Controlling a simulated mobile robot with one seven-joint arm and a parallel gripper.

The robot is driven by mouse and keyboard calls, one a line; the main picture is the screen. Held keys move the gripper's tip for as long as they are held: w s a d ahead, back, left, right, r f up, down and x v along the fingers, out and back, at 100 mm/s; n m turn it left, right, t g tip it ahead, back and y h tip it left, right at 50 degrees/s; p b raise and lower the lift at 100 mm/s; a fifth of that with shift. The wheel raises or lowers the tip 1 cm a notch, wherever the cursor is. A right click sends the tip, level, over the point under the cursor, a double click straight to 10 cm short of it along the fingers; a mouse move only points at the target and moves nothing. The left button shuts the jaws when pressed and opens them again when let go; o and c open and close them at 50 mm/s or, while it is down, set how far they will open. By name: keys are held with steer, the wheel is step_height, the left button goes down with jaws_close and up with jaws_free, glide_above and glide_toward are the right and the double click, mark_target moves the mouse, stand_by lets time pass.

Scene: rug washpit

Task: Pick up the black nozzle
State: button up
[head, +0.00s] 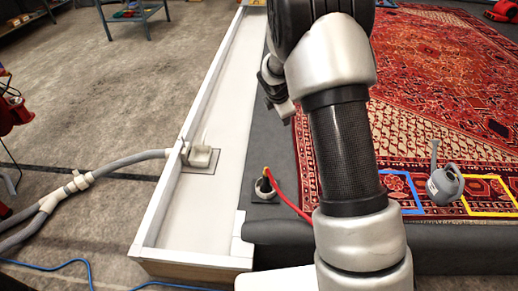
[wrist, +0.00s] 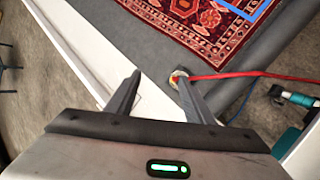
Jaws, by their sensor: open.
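A small dark fitting (head: 264,185), which looks like the black nozzle, stands in a round grey holder on the dark ledge beside the white trough. A red hose (head: 288,200) with a yellowish end meets it. In the wrist view, the holder's round top (wrist: 177,76) shows beside my right finger, partly hidden by it, and the red hose (wrist: 230,75) runs off to the right. My gripper (wrist: 159,78) is open, with nothing seen between its fingers. In the head view my arm hides most of the gripper.
The white trough (head: 213,120) with a drain fitting (head: 202,156) runs along the left. A patterned red rug (head: 440,80) covers the right side. Grey hoses (head: 120,163) cross the left floor.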

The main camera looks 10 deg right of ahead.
steer(key=w+a+f+n+b, duration=0.25)
steer(key=f+n, duration=0.35)
steer(key=f, duration=1.1)
steer(key=n+y+b, duration=0.1)
steer(key=n+b, duration=0.2)
steer(key=n, duration=0.4)
glide_toward(267, 178)
steer(key=shift+m, duration=0.3)
steer(key=b+x, duration=0.1)
steer(key=x, duration=0.1)
steer(key=b+x, duration=0.1)
steer(key=x, duration=0.1)
steer(key=b+x, duration=0.1)
steer(key=x, duration=0.1)
steer(key=shift+w+a+f+b, duration=0.25)
steer(key=shift+a+f+b, duration=0.1)
steer(key=shift+a+f, duration=0.05)
steer(key=b+x, duration=0.1)
steer(key=x, duration=0.1)
steer(key=b+x, duration=0.1)
steer(key=b, duration=0.1)
steer(key=b+x, duration=0.1)
steer(key=x, duration=0.1)
steer(key=shift+w+d+f+b, duration=0.2)
steer(key=shift+w+d+b, duration=0.1)
steer(key=shift+d, duration=0.05)
steer(key=shift+r, duration=0.1)
jaws_close()
